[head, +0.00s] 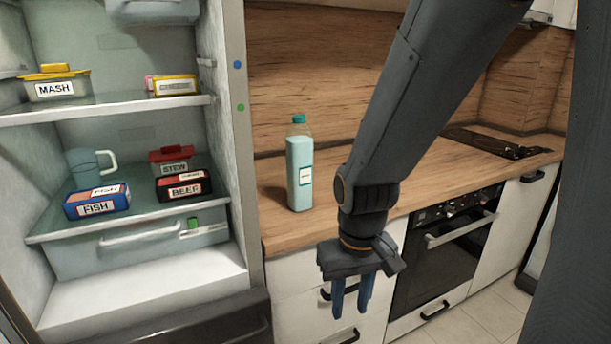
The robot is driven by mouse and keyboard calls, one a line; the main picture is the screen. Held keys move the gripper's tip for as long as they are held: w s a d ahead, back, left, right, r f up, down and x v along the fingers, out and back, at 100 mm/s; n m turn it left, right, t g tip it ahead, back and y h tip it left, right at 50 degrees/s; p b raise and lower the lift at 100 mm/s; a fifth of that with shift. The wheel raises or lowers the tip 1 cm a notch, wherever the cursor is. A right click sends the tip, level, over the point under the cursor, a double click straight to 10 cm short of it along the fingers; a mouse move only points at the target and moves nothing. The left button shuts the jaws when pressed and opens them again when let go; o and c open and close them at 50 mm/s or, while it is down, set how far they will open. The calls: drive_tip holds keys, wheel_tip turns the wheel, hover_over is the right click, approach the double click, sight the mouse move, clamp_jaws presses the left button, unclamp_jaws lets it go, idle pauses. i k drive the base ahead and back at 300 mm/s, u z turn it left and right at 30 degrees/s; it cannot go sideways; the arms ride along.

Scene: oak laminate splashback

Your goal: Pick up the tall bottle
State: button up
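The tall bottle (299,168) stands upright on the wooden counter, close to the fridge's right side. It is pale blue with a teal cap and a small white label. My gripper (350,308) hangs in front of the counter's front edge, to the right of the bottle and lower in the picture. Its two dark blue fingers point down with a narrow gap between them, and nothing shows between them. My gripper does not touch the bottle.
The open fridge (229,130) at left holds several labelled food boxes and a light blue jug (88,168). The counter (420,172) is clear right of the bottle up to a dark hob (497,143). Drawers and an oven (445,250) lie below.

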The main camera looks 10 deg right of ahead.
sight(299, 137)
drive_tip(key=z, duration=1.9)
drive_tip(key=i, duration=1)
drive_tip(key=u, duration=1.85)
